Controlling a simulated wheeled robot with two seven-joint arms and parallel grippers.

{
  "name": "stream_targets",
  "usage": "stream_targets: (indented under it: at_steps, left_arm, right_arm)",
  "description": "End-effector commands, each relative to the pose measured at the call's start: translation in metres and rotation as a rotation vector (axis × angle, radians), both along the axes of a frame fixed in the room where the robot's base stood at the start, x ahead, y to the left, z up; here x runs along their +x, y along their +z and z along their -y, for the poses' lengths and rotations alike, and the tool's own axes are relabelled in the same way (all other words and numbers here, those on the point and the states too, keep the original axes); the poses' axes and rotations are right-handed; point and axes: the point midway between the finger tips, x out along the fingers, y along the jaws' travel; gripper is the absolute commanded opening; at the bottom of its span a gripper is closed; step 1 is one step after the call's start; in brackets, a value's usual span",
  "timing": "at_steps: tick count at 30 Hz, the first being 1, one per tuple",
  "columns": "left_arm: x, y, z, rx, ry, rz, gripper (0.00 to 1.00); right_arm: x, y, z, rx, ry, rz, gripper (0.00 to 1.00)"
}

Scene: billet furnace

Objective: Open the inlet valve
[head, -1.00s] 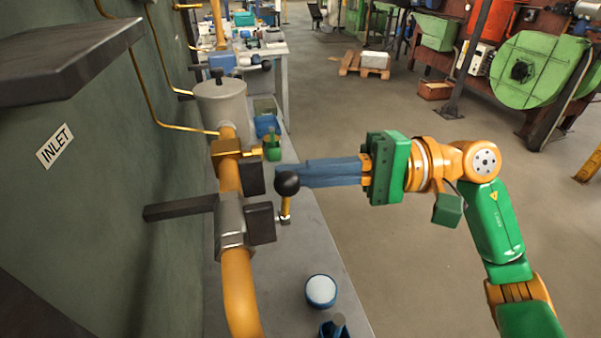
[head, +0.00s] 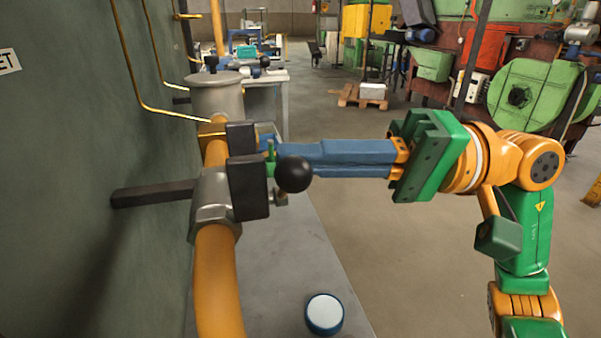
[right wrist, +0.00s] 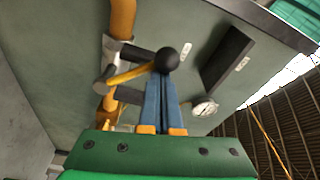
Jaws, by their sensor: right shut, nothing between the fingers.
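The yellow lever (right wrist: 132,75) shows in the right wrist view, ending at the knob (right wrist: 167,59). My right gripper (head: 275,157) has its blue fingers together and empty. Its tips are behind the knob in the head view and just below it in the right wrist view (right wrist: 160,82). Contact is unclear. My left gripper is not visible.
Dark blocks (head: 248,188) sit at the valve, and a dark bar (head: 153,193) runs to the green wall. A grey pot (head: 216,96) stands behind. A white-topped round button (head: 324,313) is on the bench (head: 285,265). Open floor lies to the right.

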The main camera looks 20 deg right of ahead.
Motion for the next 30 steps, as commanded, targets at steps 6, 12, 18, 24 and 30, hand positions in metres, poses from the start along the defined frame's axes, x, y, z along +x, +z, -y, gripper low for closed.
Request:
stream_targets:
  at_steps: [6,12,18,24,30]
  left_arm:
    - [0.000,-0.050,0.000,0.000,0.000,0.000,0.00]
    - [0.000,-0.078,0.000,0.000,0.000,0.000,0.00]
    - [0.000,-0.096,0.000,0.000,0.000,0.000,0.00]
    - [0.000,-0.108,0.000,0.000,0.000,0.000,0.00]
    - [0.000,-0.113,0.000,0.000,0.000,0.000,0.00]
  right_arm:
    - [-0.014,-0.021,0.000,0.001,0.003,0.204,0.00]
    - [-0.023,-0.030,0.000,0.001,0.002,0.386,0.00]
    - [-0.029,-0.038,0.000,-0.001,0.002,0.489,0.00]
    - [-0.033,-0.045,0.000,-0.001,0.002,0.485,0.00]
    - [-0.034,-0.049,0.000,-0.001,0.002,0.483,0.00]
